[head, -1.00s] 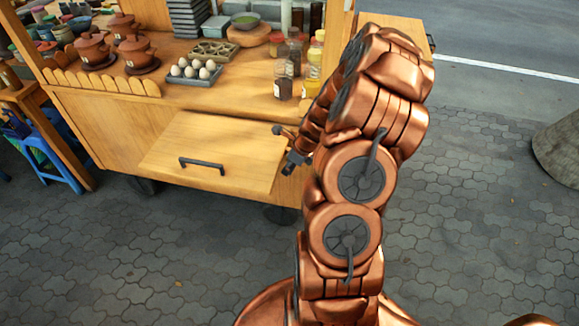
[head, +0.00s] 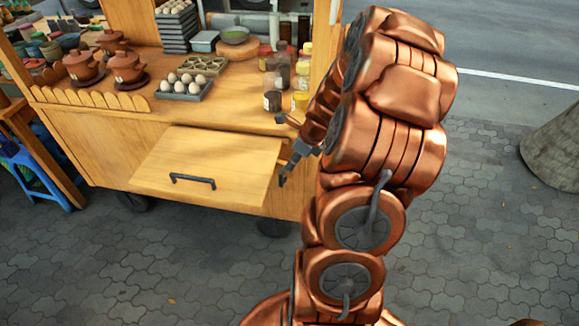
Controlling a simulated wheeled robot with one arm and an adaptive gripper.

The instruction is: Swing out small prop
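The wooden cart (head: 105,150) has a front panel (head: 208,160) with a black bar handle (head: 192,181). The panel stands out from the cart front, its handle edge toward me. No small prop can be made out; the underside of the panel is hidden. My gripper (head: 287,168) is beside the right edge of the panel, close to the cart front. Its grey fingers point down and left. I cannot tell whether they touch the panel, and their opening is too small to judge. My copper arm covers the right part of the cart.
On the cart top stand a tray of eggs (head: 183,91), brown clay pots (head: 127,67), spice jars (head: 272,97) and a green bowl (head: 235,35). A blue stool (head: 38,178) is at the left. Paving (head: 120,260) before the cart is clear. A stone bollard (head: 555,145) stands far right.

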